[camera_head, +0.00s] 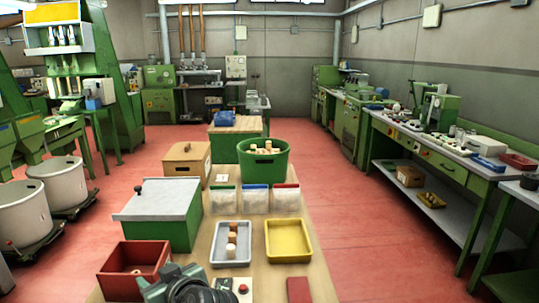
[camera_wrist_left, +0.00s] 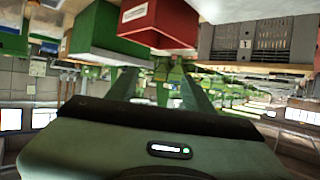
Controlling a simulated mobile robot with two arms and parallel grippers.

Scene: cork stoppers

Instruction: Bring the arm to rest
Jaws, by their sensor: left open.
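My left gripper (camera_head: 160,281) shows at the bottom of the head view, low beside the front of the wooden table (camera_head: 205,248). Its jaws are open and I see nothing held in them. The red bin (camera_head: 112,284) is just behind and left of it. In the left wrist view the scene appears upside down, with the red bin (camera_wrist_left: 178,22) at the top and my green wrist housing filling the bottom. The grey tray (camera_head: 215,252) holds a row of cork stoppers (camera_head: 232,238). My right gripper is not in view.
The yellow tray (camera_head: 289,240) looks empty. A green tub (camera_head: 263,172) with corks, several bags (camera_head: 256,201), a grey-lidded green box (camera_head: 158,199) and a wooden box (camera_head: 184,163) stand farther back. A red-button panel (camera_head: 243,288) and red block (camera_head: 298,290) lie in front. Red floor is clear at right.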

